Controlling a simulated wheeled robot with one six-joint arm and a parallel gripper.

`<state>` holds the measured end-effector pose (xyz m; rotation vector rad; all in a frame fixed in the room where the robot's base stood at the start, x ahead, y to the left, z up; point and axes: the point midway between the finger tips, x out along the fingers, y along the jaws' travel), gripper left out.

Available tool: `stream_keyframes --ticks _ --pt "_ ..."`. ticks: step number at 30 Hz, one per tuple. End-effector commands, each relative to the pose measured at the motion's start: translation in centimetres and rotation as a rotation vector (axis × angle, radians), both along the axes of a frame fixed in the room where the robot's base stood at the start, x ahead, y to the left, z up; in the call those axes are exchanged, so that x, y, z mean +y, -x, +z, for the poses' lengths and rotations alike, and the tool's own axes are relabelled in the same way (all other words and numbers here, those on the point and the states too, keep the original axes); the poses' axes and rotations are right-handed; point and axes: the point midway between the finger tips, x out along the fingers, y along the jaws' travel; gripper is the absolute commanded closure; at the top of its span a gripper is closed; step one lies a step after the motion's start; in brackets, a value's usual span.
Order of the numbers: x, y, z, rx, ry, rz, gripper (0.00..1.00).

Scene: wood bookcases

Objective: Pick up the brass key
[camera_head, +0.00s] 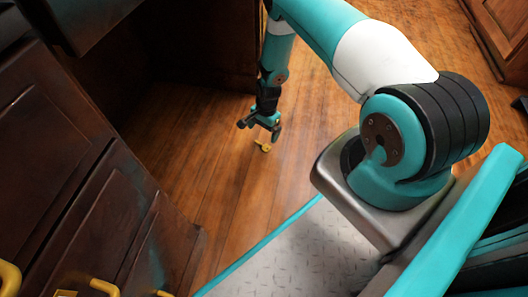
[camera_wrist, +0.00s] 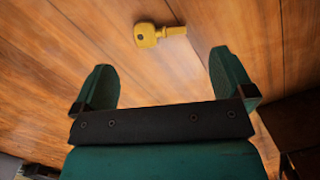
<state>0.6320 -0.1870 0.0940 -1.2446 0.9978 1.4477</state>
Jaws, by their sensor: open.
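The brass key (camera_wrist: 147,36) lies flat on the wood floor, near the top middle of the wrist view, with its round head to the left and its shaft to the right. In the head view the key (camera_head: 263,146) is a small yellow shape on the floor just below my gripper. My gripper (camera_head: 260,129) hangs down over the floor close to the key. In the wrist view my gripper (camera_wrist: 160,82) has its two fingers wide apart with nothing between them. The key is beyond the fingertips, apart from them.
Dark wood drawers (camera_head: 75,180) with yellow handles (camera_head: 104,287) stand at the left. A dark cabinet (camera_head: 215,45) stands behind the gripper. Another wood cabinet (camera_head: 505,30) is at the upper right. The wood floor (camera_head: 225,165) around the key is clear.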

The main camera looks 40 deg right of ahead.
Motion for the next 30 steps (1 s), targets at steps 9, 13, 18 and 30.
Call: stream_keyframes --ticks 9,13,18,30 --pt "0.4 0.0 -2.3 -0.001 0.000 0.004 0.00" --pt "0.5 0.1 -4.0 -0.001 0.000 0.004 0.00" --pt "0.6 0.2 -6.5 0.000 -0.001 0.005 0.00" --pt "0.7 0.2 -6.8 -0.001 0.000 0.005 0.21"
